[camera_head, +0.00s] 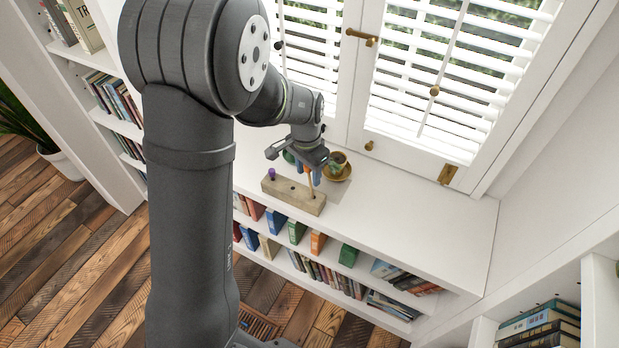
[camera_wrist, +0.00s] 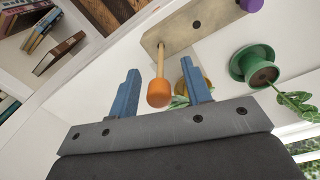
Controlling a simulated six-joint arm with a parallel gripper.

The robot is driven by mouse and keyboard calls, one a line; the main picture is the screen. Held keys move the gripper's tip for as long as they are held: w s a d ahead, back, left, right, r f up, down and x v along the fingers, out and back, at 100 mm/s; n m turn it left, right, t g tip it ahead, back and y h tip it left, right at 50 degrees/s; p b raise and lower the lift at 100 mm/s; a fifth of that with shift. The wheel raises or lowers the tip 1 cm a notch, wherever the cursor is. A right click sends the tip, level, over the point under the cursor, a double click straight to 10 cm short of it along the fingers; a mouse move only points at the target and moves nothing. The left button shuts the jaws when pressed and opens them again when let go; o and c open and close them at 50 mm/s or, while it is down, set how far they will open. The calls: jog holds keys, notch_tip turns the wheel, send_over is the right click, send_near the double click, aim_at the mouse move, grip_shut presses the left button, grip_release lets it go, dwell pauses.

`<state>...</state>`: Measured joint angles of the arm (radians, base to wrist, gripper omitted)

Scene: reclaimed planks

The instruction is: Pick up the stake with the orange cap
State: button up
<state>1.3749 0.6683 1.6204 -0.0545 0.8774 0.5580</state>
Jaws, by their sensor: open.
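The stake (camera_wrist: 160,63) has a thin pale wooden shaft and a rounded orange cap (camera_wrist: 159,93). It stands in a wooden block (camera_wrist: 185,27) with holes. The block (camera_head: 293,197) lies on the white shelf top in the head view, where my gripper largely hides the stake. My gripper (camera_head: 309,172) is over the block's right end. In the wrist view my gripper (camera_wrist: 164,77) is open, with one blue finger on each side of the orange cap. Gaps show between cap and fingers, nothing is held. A purple cap (camera_head: 271,174) shows at the block's left end.
A green pot (camera_wrist: 251,64) with a plant is close to the right finger in the wrist view. Windows with blinds (camera_head: 430,80) stand behind. The shelf top's right side is clear.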

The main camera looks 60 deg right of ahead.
grip_shut()
jog(key=shift+r, duration=0.15)
